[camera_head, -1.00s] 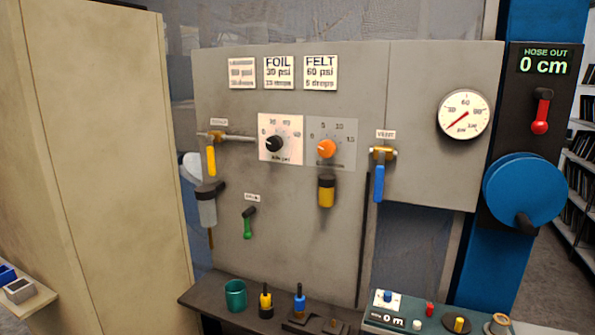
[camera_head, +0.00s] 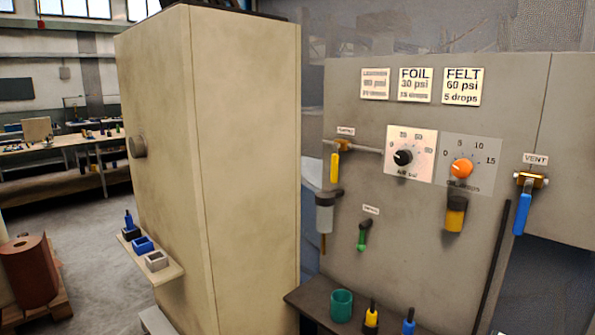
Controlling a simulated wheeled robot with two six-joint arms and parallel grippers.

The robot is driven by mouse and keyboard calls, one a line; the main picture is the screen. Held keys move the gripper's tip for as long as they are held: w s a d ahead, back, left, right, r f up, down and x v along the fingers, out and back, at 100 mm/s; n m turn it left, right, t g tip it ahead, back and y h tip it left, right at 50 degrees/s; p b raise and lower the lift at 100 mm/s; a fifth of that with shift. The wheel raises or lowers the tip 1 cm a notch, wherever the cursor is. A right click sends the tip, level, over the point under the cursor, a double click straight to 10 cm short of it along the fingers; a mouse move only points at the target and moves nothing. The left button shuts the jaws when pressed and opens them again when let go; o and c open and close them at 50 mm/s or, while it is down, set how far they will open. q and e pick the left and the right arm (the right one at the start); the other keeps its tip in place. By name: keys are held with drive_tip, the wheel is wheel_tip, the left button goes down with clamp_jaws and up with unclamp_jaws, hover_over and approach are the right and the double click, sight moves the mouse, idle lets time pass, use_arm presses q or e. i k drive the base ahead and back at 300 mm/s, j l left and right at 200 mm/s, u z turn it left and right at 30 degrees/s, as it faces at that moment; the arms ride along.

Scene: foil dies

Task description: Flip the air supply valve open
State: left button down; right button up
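The air supply valve appears to be the brass valve with a yellow lever (camera_head: 334,168) at the left of the grey panel (camera_head: 400,120). Its small label above is too blurred to read surely. The yellow lever hangs down, across the horizontal pipe (camera_head: 368,149). A second brass valve with a blue lever (camera_head: 522,213), labelled VENT, is at the right, its lever also hanging down. Neither of my grippers shows in the head view.
A tall beige cabinet (camera_head: 245,150) stands left of the panel, with a small shelf (camera_head: 172,272) of blocks on its side. A dark ledge (camera_head: 310,300) with a green cup (camera_head: 341,304) juts out below the panel. Open floor (camera_head: 85,225) lies at the far left.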

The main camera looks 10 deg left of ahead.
sight(335, 157)
drive_tip(key=i+j, duration=0.2)
drive_tip(key=j, duration=0.15)
drive_tip(key=i+j+z, duration=0.1)
drive_tip(key=j, duration=0.25)
drive_tip(key=i+j, duration=0.25)
drive_tip(key=i+j+z, duration=0.15)
drive_tip(key=j, duration=0.3)
drive_tip(key=i+j, duration=0.2)
drive_tip(key=j, duration=0.2)
drive_tip(key=i+j+z, duration=0.1)
drive_tip(key=j, duration=0.25)
drive_tip(key=i+j, duration=0.25)
drive_tip(key=j, duration=0.15)
drive_tip(key=z, duration=0.05)
